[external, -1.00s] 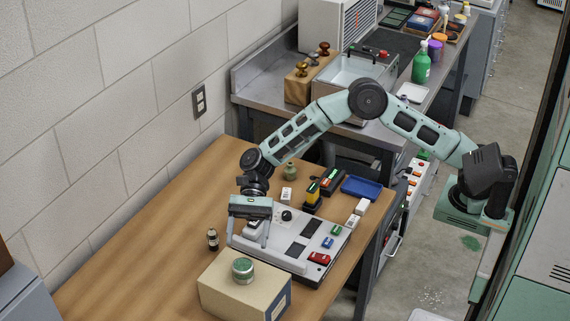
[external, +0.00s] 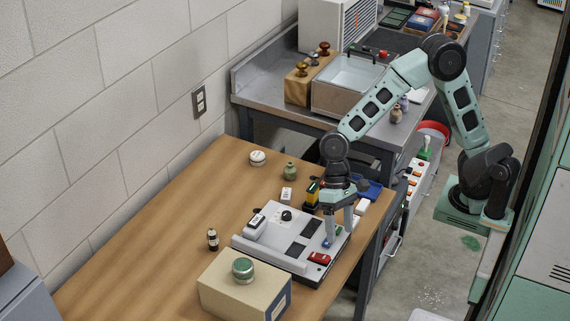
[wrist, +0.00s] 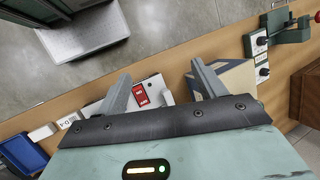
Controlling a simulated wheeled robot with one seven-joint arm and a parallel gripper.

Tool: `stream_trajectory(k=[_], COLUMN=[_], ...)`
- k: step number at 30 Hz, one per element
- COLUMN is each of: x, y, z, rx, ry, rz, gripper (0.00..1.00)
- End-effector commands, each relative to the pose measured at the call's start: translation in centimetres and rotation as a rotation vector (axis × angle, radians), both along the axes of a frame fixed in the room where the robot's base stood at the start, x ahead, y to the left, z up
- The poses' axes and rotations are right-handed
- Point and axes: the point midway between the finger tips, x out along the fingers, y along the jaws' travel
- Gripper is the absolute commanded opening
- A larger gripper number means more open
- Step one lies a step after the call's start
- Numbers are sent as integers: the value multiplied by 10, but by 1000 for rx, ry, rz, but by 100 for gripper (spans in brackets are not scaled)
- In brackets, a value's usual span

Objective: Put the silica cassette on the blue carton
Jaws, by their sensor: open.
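The carton (external: 228,288) is a tan box with a dark blue panel on its end, at the front of the wooden table. A round green-topped tin (external: 242,268) stands on it. I cannot tell for sure which small piece is the silica cassette. A red block (external: 319,258) and a small blue block (external: 327,243) lie on the grey panel; the red block also shows in the wrist view (wrist: 140,95). My gripper (external: 341,238) is open, pointing down over the panel's right part, close to the blue block.
The grey panel (external: 268,259) carries a black knob and dark pads. A small dark bottle (external: 212,239) stands to the left. The table's left side is clear.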

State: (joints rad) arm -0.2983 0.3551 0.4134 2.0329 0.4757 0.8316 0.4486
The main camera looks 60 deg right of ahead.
Motion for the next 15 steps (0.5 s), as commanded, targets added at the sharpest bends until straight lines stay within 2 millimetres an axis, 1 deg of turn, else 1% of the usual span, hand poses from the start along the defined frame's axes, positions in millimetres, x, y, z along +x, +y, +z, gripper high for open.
stream_trajectory(k=[1, 3, 6, 7, 9, 12, 15], x=[-23, -47, -75, -82, -94, -105, -110], y=[-22, -52, -91, -101, -121, -139, -147], z=[2, 0, -3, -5, -7, -10, -12], rx=[-34, -74, -127, -140, -165, -189, -199], ry=[-86, -192, -309, -338, -390, -433, -451], rz=[108, 258, 450, 500, 596, 689, 730], gripper=[70, 70, 70, 70, 70, 70, 70])
